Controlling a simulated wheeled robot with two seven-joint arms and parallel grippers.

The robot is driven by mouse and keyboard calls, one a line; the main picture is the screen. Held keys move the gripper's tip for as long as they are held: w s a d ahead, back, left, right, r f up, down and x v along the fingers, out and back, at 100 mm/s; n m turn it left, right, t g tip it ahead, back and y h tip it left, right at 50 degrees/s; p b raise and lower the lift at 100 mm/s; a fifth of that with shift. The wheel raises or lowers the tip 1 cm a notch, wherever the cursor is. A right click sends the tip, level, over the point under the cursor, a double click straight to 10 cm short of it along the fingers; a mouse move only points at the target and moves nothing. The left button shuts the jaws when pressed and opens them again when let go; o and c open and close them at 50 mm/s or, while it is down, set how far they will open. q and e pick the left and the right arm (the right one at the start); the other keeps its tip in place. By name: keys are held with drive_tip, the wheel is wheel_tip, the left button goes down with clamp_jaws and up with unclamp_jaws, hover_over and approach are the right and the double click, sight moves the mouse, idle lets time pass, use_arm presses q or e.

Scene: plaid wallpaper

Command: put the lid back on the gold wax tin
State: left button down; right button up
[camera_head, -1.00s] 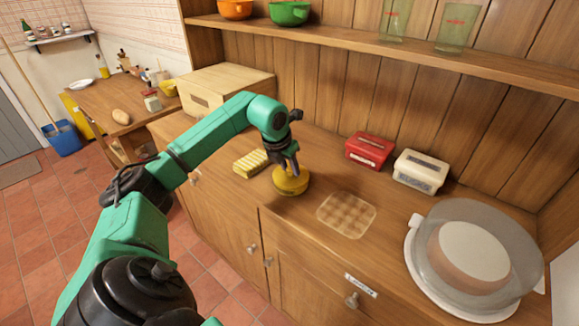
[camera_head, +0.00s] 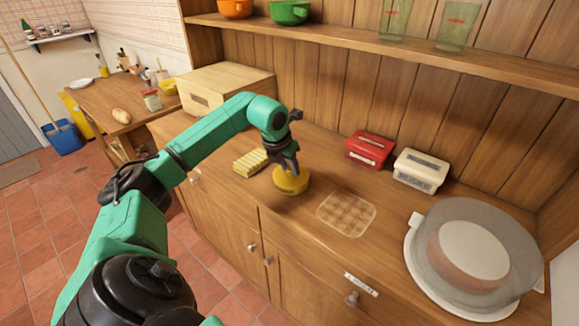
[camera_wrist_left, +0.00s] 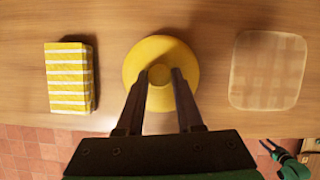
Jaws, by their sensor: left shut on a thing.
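My left gripper (camera_head: 288,168) points down over a round gold-yellow shape on the wooden counter. Its fingers are shut on the small round knob of the gold lid (camera_wrist_left: 160,50), one finger on each side in the left wrist view. The lid looks level and centred under the gripper. The gold wax tin (camera_head: 292,188) is directly below the lid, mostly hidden by it; I cannot tell whether a thin gap lies between them.
A yellow-and-white striped block (camera_head: 250,163) lies left of the tin. A translucent checked mat (camera_head: 346,214) lies to the right. Red (camera_head: 369,149) and cream (camera_head: 420,170) boxes stand behind, near the plank wall. A domed cake stand (camera_head: 490,300) is far right.

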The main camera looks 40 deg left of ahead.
idle(0.4)
use_arm(q)
drive_tip(key=shift+c, duration=2.4)
unclamp_jaws()
drive_tip(key=shift+o, duration=0.3)
drive_tip(key=o, duration=0.4)
wheel_tip(320, 180, up, 7)
drive_tip(key=p, duration=0.6)
clamp_jaws()
